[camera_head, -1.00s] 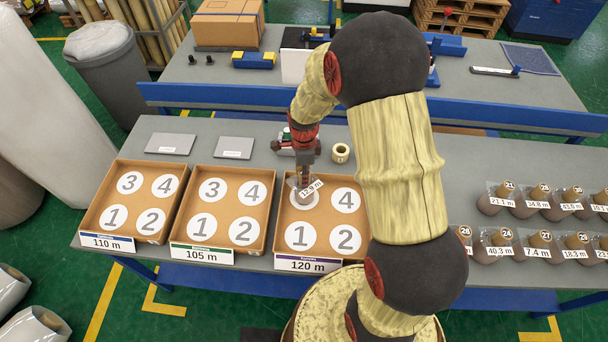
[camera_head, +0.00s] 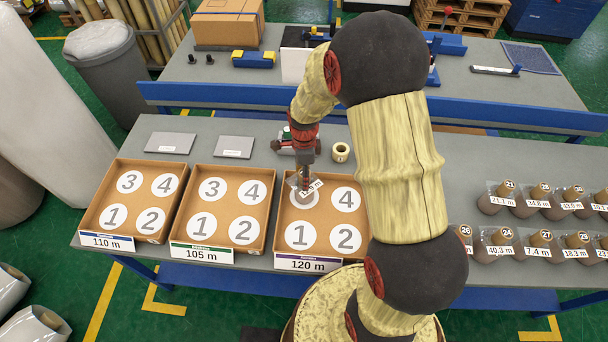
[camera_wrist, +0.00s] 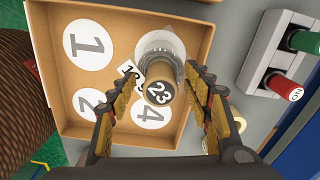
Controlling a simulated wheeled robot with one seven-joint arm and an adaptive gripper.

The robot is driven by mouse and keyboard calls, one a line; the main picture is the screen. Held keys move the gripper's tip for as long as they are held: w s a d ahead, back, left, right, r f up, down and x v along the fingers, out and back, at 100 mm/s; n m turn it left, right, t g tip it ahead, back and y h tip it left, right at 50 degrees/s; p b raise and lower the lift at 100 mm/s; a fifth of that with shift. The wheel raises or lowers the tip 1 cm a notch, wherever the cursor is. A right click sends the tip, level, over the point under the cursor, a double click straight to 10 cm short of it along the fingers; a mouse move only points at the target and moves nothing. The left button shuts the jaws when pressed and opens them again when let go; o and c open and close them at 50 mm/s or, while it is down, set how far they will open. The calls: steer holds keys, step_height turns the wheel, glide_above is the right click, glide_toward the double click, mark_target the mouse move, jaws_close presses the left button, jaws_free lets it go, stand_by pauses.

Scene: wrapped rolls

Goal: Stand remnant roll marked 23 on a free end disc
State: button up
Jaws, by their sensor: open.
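The remnant roll marked 23 (camera_wrist: 158,93) is a brown core with clear wrap, its numbered end facing the wrist camera. It appears upright in the 120 m tray (camera_head: 278,222), over the far-left disc position, where in the wrist view it hides disc 3. In the head view the roll (camera_head: 303,196) is partly covered by my gripper (camera_head: 305,184), and its length label is partly hidden. My gripper (camera_wrist: 160,84) is open, with one finger on each side of the core. White discs 1 (camera_head: 299,237), 2 (camera_head: 345,239) and 4 (camera_head: 346,201) in this tray are bare.
The 105 m tray (camera_head: 182,208) and 110 m tray (camera_head: 92,200) stand to the left with bare numbered discs. Several wrapped rolls (camera_head: 493,247) stand on the right. A small ring-shaped roll (camera_head: 341,153) and a holder with green and red plugs (camera_wrist: 275,55) lie behind the 120 m tray.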

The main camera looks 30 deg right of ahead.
step_height(320, 180, up, 12)
stand_by(0.5)
steer(key=shift+f, duration=0.1)
steer(key=s+a+r+n+t+b, duration=0.1)
steer(key=s+a+r+n+t, duration=0.1)
steer(key=s+a+r+n, duration=0.3)
steer(key=s+a+r+n+t+b, duration=0.2)
steer(key=s+a+r+n+t, duration=0.1)
steer(key=s+r+n, duration=0.7)
steer(key=s+a+n, duration=0.1)
steer(key=s+n, duration=0.3)
steer(key=n, duration=0.3)
steer(key=shift+s+a+r+n+t, duration=0.25)
steer(key=shift+a+n+t, duration=0.05)
steer(key=shift+a, duration=0.1)
